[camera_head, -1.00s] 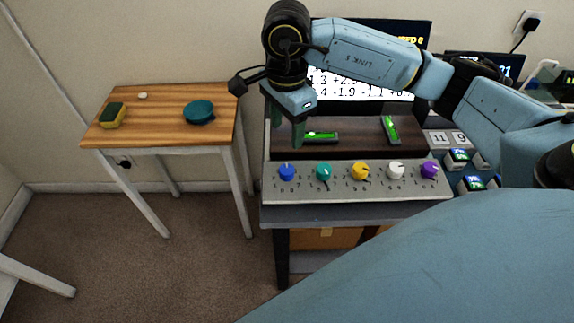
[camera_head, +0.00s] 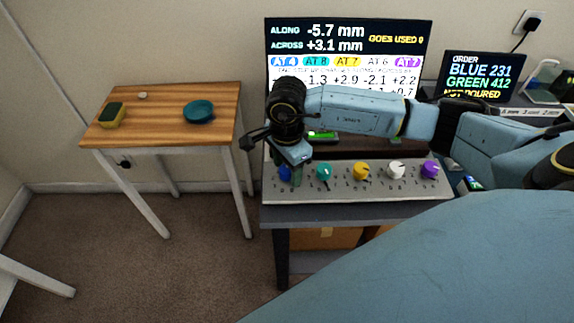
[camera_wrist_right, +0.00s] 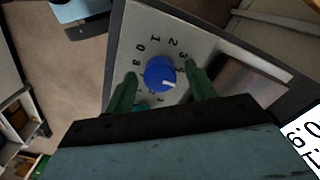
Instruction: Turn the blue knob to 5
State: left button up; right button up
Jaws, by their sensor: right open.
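The blue knob (camera_head: 285,173) sits at the left end of the grey knob panel (camera_head: 350,188), partly hidden by my right gripper (camera_head: 290,180) in the head view. In the right wrist view the knob (camera_wrist_right: 158,70) lies between the two green fingers of my open right gripper (camera_wrist_right: 161,90), with gaps visible on both sides. Printed numbers ring it, and a white pointer mark shows on its face. The blue label on the large screen (camera_head: 348,50) reads AT 4. My left gripper is not in view.
Teal (camera_head: 323,171), yellow (camera_head: 361,171), white (camera_head: 396,170) and purple (camera_head: 430,169) knobs stand to the right in a row. Behind them a green level (camera_head: 322,136) shows partly under my arm. A wooden side table (camera_head: 165,125) stands left, across open floor.

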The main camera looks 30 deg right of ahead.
jog(key=shift+c, duration=0.3)
jog(key=c, duration=0.9)
jog(key=shift+c, duration=0.2)
jog(key=shift+m, duration=0.3)
jog(key=m, duration=0.3)
jog(key=shift+b, duration=0.35)
jog(key=shift+m, duration=2)
jog(key=o, duration=1)
